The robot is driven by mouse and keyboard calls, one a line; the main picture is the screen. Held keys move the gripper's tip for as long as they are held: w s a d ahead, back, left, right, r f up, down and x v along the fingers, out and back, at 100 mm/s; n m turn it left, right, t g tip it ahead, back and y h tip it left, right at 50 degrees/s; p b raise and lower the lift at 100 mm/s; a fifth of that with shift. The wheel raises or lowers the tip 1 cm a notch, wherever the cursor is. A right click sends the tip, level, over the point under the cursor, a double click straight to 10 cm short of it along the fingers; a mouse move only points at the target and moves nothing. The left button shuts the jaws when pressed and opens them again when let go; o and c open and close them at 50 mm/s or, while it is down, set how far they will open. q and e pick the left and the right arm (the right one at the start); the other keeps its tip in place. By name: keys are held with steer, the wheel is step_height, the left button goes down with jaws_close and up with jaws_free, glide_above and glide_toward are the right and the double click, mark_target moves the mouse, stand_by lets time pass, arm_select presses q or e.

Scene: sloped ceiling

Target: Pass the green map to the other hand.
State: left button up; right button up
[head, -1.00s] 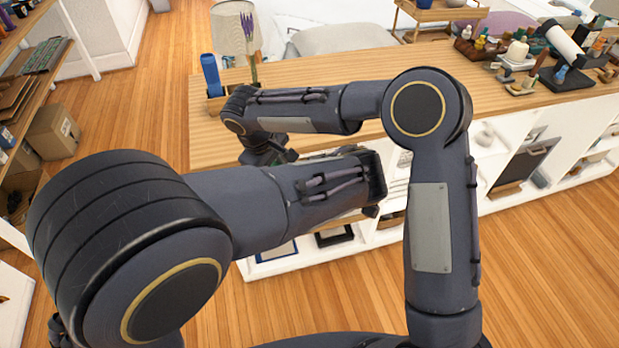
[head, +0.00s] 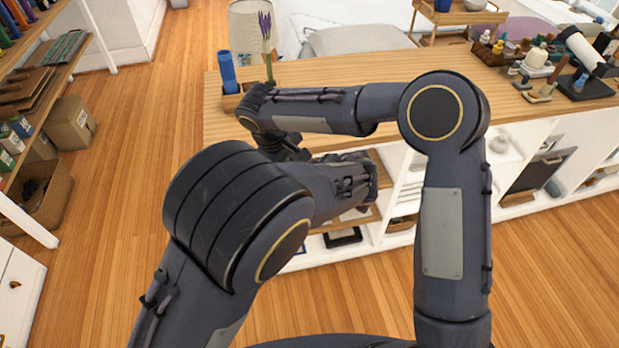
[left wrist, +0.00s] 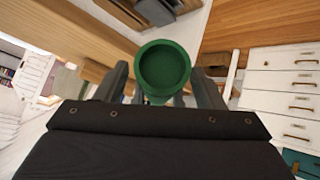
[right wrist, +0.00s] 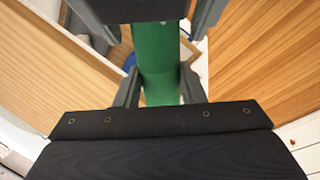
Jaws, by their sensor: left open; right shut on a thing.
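The green map is a rolled green tube. In the left wrist view its round open end (left wrist: 163,68) faces the camera. My left gripper (left wrist: 163,90) is open, with one finger on each side of the tube. In the right wrist view the tube's green side (right wrist: 158,62) runs up between the fingers of my right gripper (right wrist: 160,88), which is shut on it. Dark parts of the left gripper show across the top of that view, around the far part of the tube. In the head view my arms hide the map and both grippers' fingers.
A long wooden counter (head: 340,72) with white shelving below stands ahead. A lamp (head: 248,30), a blue object (head: 228,72) and lavender (head: 266,45) are at its left end. Bottles and tools crowd its right end. Shelves and a cardboard box (head: 72,125) are at left; wooden floor is free between.

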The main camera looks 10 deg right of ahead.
arm_select(q)
steer(key=c, duration=1)
steer(key=shift+c, duration=0.3)
arm_select(e)
steer(key=o, duration=1)
steer(key=shift+o, duration=0.2)
